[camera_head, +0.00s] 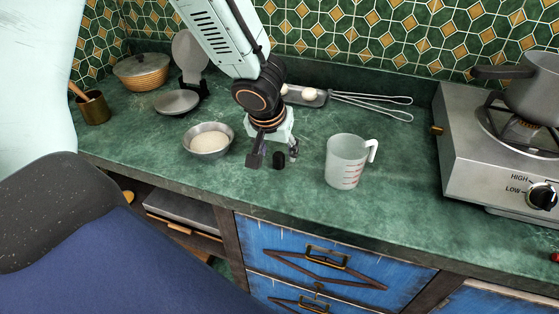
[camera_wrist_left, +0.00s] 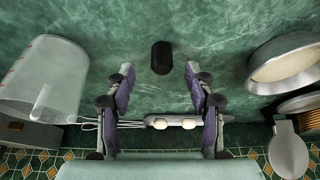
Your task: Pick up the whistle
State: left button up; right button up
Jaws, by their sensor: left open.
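A small black object (camera_head: 278,160), which I take to be the whistle, stands on the green counter (camera_head: 300,203) near its front. My left gripper (camera_head: 274,157) points down over the counter, open and empty, close to this object. In the left wrist view the black object (camera_wrist_left: 161,57) lies roughly centred between the two spread fingertips (camera_wrist_left: 159,74) and a little beyond them. No finger visibly touches it. Its fine shape is too small to make out. My right gripper is not in view.
A measuring cup (camera_head: 345,162) stands right of the gripper, and a metal bowl of dough (camera_head: 208,141) to its left. A tray with eggs (camera_head: 309,97) and a whisk (camera_head: 375,101) lie behind. A stove (camera_head: 468,150) with a pot (camera_head: 533,92) is at right.

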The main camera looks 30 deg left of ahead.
aim_at(278, 156)
pick_arm(q)
jog(key=x, duration=0.3)
jog(key=shift+a, duration=0.15)
jog(key=shift+w+a+f, duration=0.1)
jog(key=shift+a+f, duration=0.1)
jog(key=shift+f, duration=0.15)
jog(key=shift+w+f, duration=0.1)
jog(key=shift+w, duration=0.15)
jog(key=shift+d, duration=0.25)
jog(key=shift+c, duration=0.5)
jog(key=shift+s+a, duration=0.15)
jog(key=shift+a, duration=0.05)
jog(key=c, duration=0.5)
jog(key=shift+d, duration=0.1)
jog(key=c, duration=0.4)
